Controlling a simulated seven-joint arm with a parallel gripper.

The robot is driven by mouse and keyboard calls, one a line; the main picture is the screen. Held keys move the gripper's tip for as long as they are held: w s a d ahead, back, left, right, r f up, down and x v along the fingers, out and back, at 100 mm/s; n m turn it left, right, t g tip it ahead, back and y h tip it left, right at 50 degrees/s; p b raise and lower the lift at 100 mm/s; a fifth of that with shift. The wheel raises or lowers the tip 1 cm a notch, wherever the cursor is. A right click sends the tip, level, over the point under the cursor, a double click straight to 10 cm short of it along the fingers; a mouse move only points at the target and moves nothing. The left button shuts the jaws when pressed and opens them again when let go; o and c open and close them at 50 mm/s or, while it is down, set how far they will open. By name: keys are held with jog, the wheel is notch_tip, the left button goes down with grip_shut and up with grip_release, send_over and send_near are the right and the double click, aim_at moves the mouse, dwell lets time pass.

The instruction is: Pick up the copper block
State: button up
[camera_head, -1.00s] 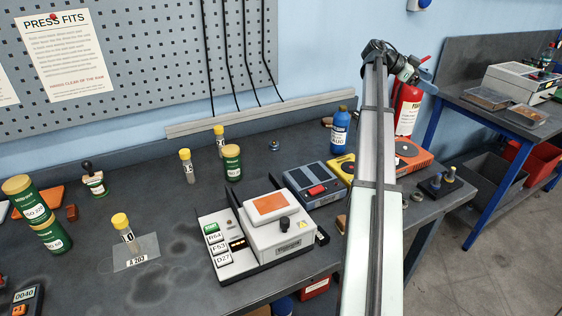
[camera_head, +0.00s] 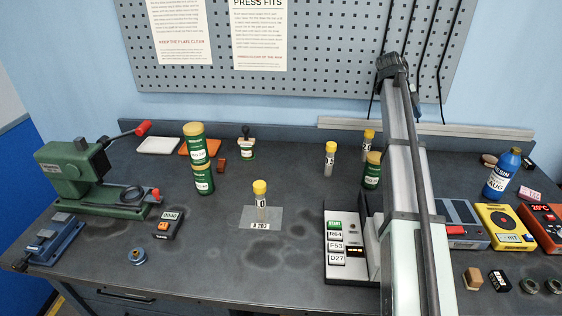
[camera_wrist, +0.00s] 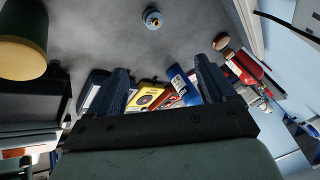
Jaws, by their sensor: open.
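A small reddish-brown block (camera_head: 221,165), which looks like the copper block, lies on the bench beside an orange pad (camera_head: 199,148) and right of two stacked green cans. A tan-brown block (camera_head: 472,278) sits at the front right; I cannot tell its material. My gripper shows in the wrist view (camera_wrist: 164,82) with its two dark fingers wide apart and nothing held between them. In the head view the end of my arm is high at the back, far right of the reddish block, and the fingers are hidden. I make out no copper block in the wrist view.
Upright green cans (camera_head: 202,180) and yellow-capped vials (camera_head: 329,158) stand around the bench. A green press (camera_head: 75,170) fills the left. A keyed device (camera_head: 335,240), yellow meter (camera_head: 500,225) and blue bottle (camera_head: 502,175) are right. The bench's front middle is mostly clear.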

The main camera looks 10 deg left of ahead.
jog(key=a+f+y, duration=0.2)
jog(key=a, duration=1.5)
jog(key=n+y, duration=0.4)
jog(key=n, duration=0.5)
send_over(220, 163)
jog(key=f, duration=0.9)
jog(key=shift+s+a+f, duration=0.2)
jog(key=shift+a+f, duration=0.1)
jog(key=shift+f, duration=0.1)
jog(key=shift+w+d+f, duration=0.1)
jog(key=shift+d+f, duration=0.05)
jog(key=shift+f, duration=1.25)
jog(key=shift+d+f, duration=0.1)
jog(key=shift+f, duration=1.25)
jog(key=c, duration=1.4)
